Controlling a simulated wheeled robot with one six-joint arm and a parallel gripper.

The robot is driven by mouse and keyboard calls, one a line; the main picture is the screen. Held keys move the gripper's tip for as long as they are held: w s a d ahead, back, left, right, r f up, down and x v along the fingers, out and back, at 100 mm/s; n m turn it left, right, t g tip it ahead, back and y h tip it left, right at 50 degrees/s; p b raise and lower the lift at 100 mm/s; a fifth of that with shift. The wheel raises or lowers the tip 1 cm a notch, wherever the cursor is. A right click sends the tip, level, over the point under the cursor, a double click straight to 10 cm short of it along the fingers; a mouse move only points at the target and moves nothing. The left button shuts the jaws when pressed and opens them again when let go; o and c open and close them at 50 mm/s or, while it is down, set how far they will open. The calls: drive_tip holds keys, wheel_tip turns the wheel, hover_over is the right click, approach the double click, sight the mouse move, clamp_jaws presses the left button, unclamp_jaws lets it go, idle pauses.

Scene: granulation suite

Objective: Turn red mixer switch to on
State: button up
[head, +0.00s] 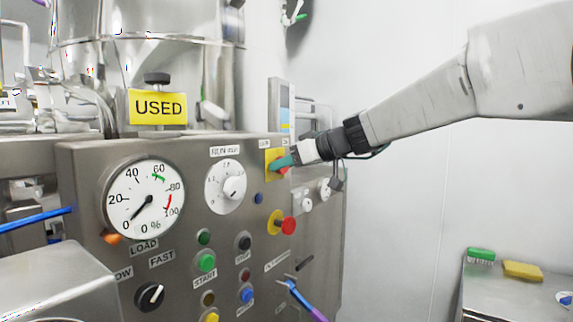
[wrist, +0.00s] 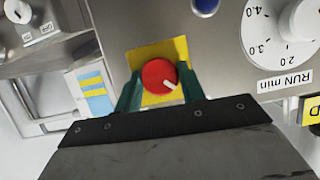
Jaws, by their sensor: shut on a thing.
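The red mixer switch (wrist: 158,76) is a round red knob with a white pointer line, on a yellow square plate (wrist: 181,46). In the wrist view my gripper (wrist: 158,82) has its two green fingers on either side of the knob, shut on it. The pointer line points toward the lower right of that view. In the head view the yellow plate (head: 270,157) is at the upper right of the panel. My gripper (head: 284,162) reaches it from the right and hides most of the knob. The labels above the plate are too small to read surely.
The steel panel (head: 75,175) carries a load gauge (head: 144,199), a run-minutes dial (head: 226,187) and several push buttons. A red emergency-style button (head: 288,226) sits below the switch. A steel table (head: 500,292) with brushes stands at the lower right. Open floor space is not visible.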

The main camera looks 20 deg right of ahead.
drive_tip(key=shift+w+d+f+m+g+y, duration=0.1)
drive_tip(key=shift+m+g+y, duration=0.15)
drive_tip(key=shift+m+y, duration=1.4)
drive_tip(key=shift+w+d+f+m+g+y, duration=0.15)
drive_tip(key=shift+m+y, duration=0.55)
drive_tip(key=shift+m, duration=2)
drive_tip(key=shift+s+f+m+g+y, duration=0.1)
drive_tip(key=shift+m+g+y, duration=0.2)
drive_tip(key=shift+m+y, duration=1.35)
drive_tip(key=shift+m+h, duration=0.4)
drive_tip(key=shift+m, duration=0.3)
drive_tip(key=o, duration=1)
drive_tip(key=shift+c, duration=0.2)
drive_tip(key=v, duration=0.7)
drive_tip(key=shift+d, duration=0.35)
